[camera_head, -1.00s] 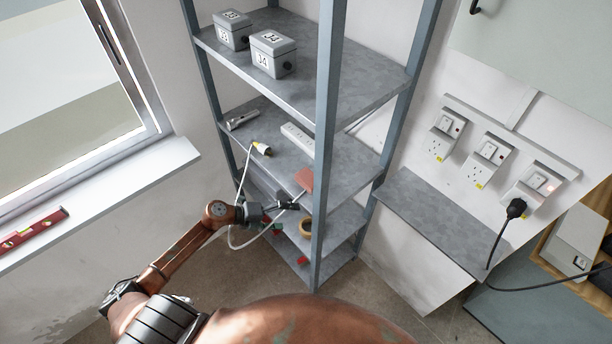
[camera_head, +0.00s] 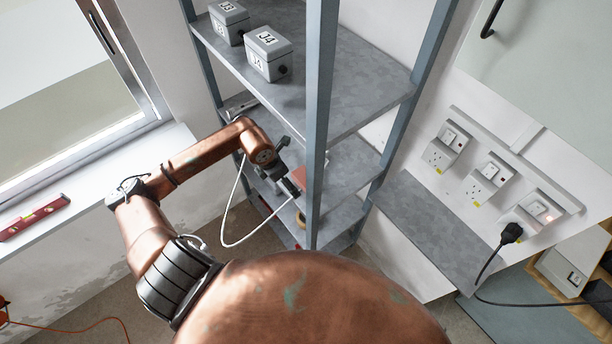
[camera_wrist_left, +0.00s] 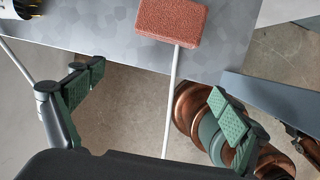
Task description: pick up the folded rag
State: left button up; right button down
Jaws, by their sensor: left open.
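The folded rag (camera_wrist_left: 172,20) looks like a flat terracotta pad with a rough surface and rounded corners. It lies near the edge of a grey shelf (camera_wrist_left: 110,38), at the top of the left wrist view. In the head view a small part of the rag (camera_head: 299,174) shows beside the shelf post, close to my left gripper (camera_head: 292,188). In the left wrist view my left gripper (camera_wrist_left: 158,97) is open and empty, its green-padded fingers apart, with the rag ahead of them and not between them. My right gripper is not in view.
A white cable (camera_wrist_left: 171,100) hangs from the shelf edge beside the rag and passes between my fingers in the wrist view. A blue-grey post (camera_head: 319,120) stands just right of my gripper. Boxes (camera_head: 268,52) sit on the top shelf above my arm.

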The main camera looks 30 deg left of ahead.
aim_at(304, 177)
pick_arm(q)
jog(key=w, duration=0.1)
jog(key=w+d, duration=0.1)
jog(key=w+p, duration=0.1)
jog(key=shift+w+d+r, duration=0.1)
jog(key=shift+w+d, duration=0.15)
jog(key=shift+w, duration=0.1)
jog(key=shift+w+d+p, duration=0.15)
jog(key=shift+w+d, duration=0.1)
jog(key=shift+w, duration=0.35)
jog(key=shift+w+d+p, duration=0.15)
jog(key=shift+w+d, duration=0.1)
jog(key=shift+w, duration=0.35)
jog(key=p+x, duration=0.1)
jog(key=x, duration=0.3)
jog(key=shift+w+d+f, duration=0.1)
jog(key=shift+w+f, duration=0.25)
jog(key=shift+f, duration=0.35)
jog(key=c, duration=1.2)
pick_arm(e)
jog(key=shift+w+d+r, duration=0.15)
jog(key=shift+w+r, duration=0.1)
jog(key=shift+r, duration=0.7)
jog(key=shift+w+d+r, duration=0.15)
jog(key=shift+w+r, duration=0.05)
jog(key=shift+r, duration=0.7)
